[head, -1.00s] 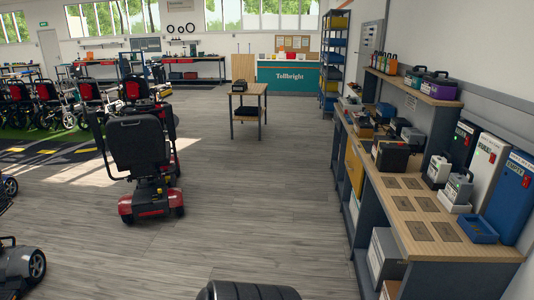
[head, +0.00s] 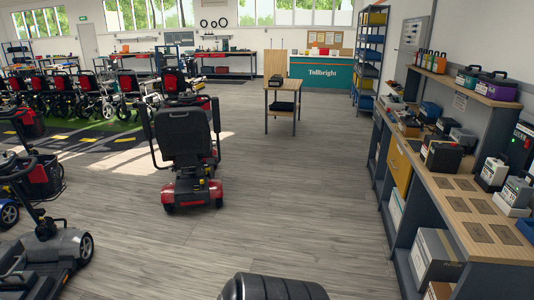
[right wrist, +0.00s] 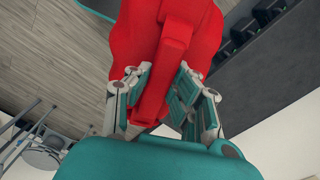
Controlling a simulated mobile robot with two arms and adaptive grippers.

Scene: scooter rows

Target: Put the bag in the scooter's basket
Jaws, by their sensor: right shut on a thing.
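A red bag (right wrist: 190,35) fills the upper middle of the right wrist view. My right gripper (right wrist: 157,92) is shut on a red strip of it, with the fingers on both sides. The bag's far end is cut off. In the head view a red and black scooter (head: 185,150) stands in the middle, its seat back towards me; no basket shows on it. At the left edge a grey scooter (head: 55,255) is partly cut off. A dark basket (head: 42,178) shows by its handlebars; I cannot tell for certain which scooter carries it. Neither gripper is in the head view.
A workbench (head: 470,220) with chargers and boxes runs along the right. A small wooden table (head: 283,95) stands ahead, before a teal counter (head: 325,75). Several wheelchairs (head: 90,90) line the left. The grey floor (head: 290,190) between scooter and bench is clear.

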